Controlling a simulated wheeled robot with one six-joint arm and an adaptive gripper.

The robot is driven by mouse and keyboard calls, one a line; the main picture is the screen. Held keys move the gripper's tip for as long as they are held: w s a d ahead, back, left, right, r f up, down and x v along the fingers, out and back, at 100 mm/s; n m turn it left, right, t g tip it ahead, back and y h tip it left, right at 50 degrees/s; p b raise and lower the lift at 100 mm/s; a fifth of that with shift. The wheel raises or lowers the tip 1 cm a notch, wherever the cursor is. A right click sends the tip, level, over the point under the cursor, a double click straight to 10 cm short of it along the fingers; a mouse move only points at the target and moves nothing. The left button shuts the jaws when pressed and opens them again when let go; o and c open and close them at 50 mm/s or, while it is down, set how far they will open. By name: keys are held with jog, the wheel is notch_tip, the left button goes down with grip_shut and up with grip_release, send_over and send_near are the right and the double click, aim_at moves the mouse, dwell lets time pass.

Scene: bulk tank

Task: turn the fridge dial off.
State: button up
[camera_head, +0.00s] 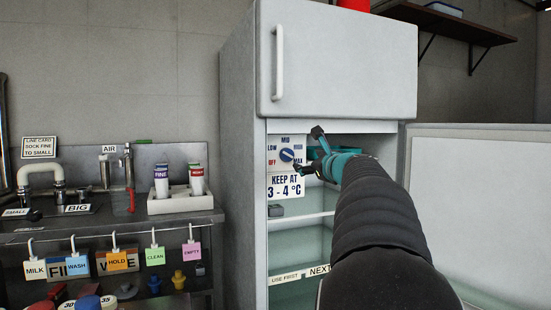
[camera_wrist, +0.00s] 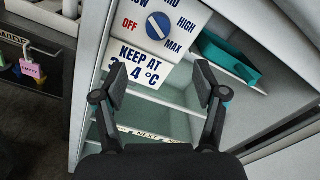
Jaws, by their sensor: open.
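The fridge dial (camera_head: 287,155) is a round blue knob with a white bar on a white panel inside the open lower part of the fridge (camera_head: 236,170). It also shows at the top of the wrist view (camera_wrist: 158,26). The panel reads OFF at lower left, LOW, MID, HIGH and MAX. The white bar slants from upper left to lower right; I cannot tell which end is the pointer. My gripper (camera_head: 309,150) is open and empty, in front of the panel and apart from the dial. In the wrist view its fingers (camera_wrist: 160,78) stand below the dial, over the "KEEP AT 3-4 °C" label.
The lower fridge door (camera_head: 480,200) stands wide open at right; the upper door (camera_head: 340,60) is shut. A teal tray (camera_wrist: 228,58) sits right of the panel. Glass shelves lie below. A steel counter (camera_head: 100,222) with a sink and cups stands at left.

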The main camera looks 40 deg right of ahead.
aim_at(289, 156)
jog(key=p+x, duration=0.3)
jog(key=x, duration=1)
jog(key=shift+w+a, duration=0.15)
jog(key=shift+w, duration=0.1)
jog(key=shift+c, duration=0.2)
jog(key=c, duration=1.1)
